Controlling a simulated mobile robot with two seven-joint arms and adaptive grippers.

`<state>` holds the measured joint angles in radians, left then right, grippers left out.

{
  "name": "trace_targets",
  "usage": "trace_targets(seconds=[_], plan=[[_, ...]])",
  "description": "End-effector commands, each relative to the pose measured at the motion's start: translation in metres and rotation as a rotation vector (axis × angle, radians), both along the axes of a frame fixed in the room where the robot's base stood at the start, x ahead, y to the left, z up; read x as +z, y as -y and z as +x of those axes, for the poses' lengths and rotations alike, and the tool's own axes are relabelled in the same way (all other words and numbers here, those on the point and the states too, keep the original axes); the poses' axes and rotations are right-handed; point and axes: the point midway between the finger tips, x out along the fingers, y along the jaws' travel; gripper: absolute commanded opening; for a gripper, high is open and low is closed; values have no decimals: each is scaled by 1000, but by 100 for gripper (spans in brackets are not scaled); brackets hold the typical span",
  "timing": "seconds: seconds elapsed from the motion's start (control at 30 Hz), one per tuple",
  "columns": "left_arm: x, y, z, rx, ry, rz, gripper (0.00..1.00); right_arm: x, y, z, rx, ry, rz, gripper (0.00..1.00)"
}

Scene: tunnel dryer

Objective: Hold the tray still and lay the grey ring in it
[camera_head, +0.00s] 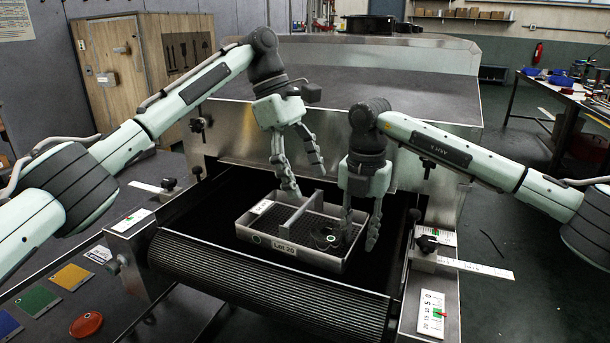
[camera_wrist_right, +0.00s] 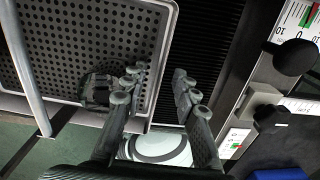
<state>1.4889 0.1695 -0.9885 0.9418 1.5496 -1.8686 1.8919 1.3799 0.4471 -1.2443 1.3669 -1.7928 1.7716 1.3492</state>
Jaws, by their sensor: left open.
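The grey tray (camera_head: 290,257), labelled "Lek 20", lies on the dark belt, with a divider (camera_head: 302,212) across it. A dark grey round piece, which looks like the grey ring (camera_head: 325,238), lies in the right compartment near the front wall. It also shows in the right wrist view (camera_wrist_right: 100,89), partly behind a finger. My left gripper (camera_head: 306,183) is open, one fingertip low by the tray's back part near the divider; contact is unclear. My right gripper (camera_head: 360,240) is at the tray's right wall, its fingers (camera_wrist_right: 158,88) apart, one over the tray, one over the belt.
The belt (camera_head: 190,215) is bare left of the tray. Metal side rails with scales (camera_head: 432,312) flank it. A metal hood (camera_head: 400,145) stands behind. Coloured plates (camera_head: 72,276) and a red disc (camera_head: 86,324) lie at the lower left.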

Motion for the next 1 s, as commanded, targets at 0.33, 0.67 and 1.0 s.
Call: trace_targets(seconds=[0.33,0.67,1.0], plan=[[0,0,0,0,0,0,74,65,-1,1,-1,6,3,29],[0,0,0,0,0,0,74,113,0,0,-1,2,1,29],[0,0,0,0,0,0,74,118,0,0,-1,2,1,29]])
